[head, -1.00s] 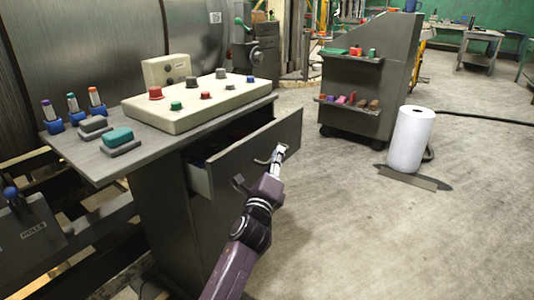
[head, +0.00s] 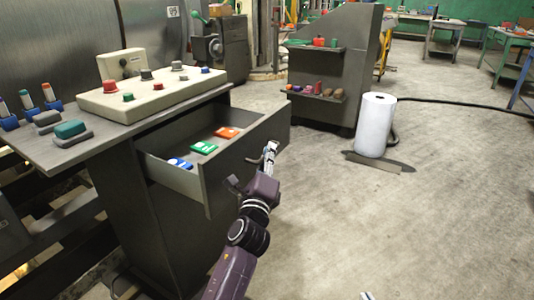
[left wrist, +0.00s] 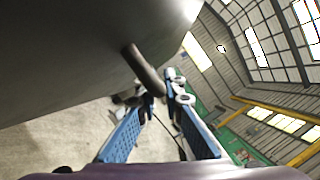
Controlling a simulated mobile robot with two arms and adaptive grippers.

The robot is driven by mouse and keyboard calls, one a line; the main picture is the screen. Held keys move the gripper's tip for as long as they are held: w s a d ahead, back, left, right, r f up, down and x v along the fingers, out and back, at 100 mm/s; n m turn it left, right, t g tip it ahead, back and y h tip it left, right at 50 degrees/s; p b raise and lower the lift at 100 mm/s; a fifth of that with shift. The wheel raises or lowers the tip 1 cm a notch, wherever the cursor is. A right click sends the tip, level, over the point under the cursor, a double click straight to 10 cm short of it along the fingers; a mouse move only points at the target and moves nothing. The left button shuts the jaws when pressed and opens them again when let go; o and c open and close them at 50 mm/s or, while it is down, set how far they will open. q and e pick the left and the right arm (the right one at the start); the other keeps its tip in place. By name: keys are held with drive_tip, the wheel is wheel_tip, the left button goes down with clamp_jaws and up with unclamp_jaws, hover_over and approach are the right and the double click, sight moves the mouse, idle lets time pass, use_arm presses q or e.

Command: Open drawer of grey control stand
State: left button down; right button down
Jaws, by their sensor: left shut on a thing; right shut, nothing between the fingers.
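The grey control stand (head: 165,215) is at the left in the head view, with its drawer (head: 247,160) pulled well out. Inside the drawer lie a blue-and-white item (head: 179,163), a green item (head: 204,147) and an orange item (head: 227,132). My left gripper (head: 270,152) is at the drawer front, shut on the drawer handle (left wrist: 146,70). In the left wrist view the dark handle bar runs down between its blue fingers (left wrist: 150,115); the exact contact is partly hidden. Only a small tip of my right gripper (head: 367,296) shows at the bottom edge, away from the stand.
A button panel (head: 150,93) and several small items sit on the stand top. A grey shelf cart (head: 335,70) stands behind, and a white roll (head: 375,125) on a dark base (head: 380,163) is to the right. The floor right of the drawer is clear.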

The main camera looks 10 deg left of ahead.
use_arm(q)
drive_tip(key=c, duration=2)
unclamp_jaws()
drive_tip(key=shift+c, duration=0.2)
drive_tip(key=v, duration=1.2)
drive_tip(key=shift+a+f, duration=0.1)
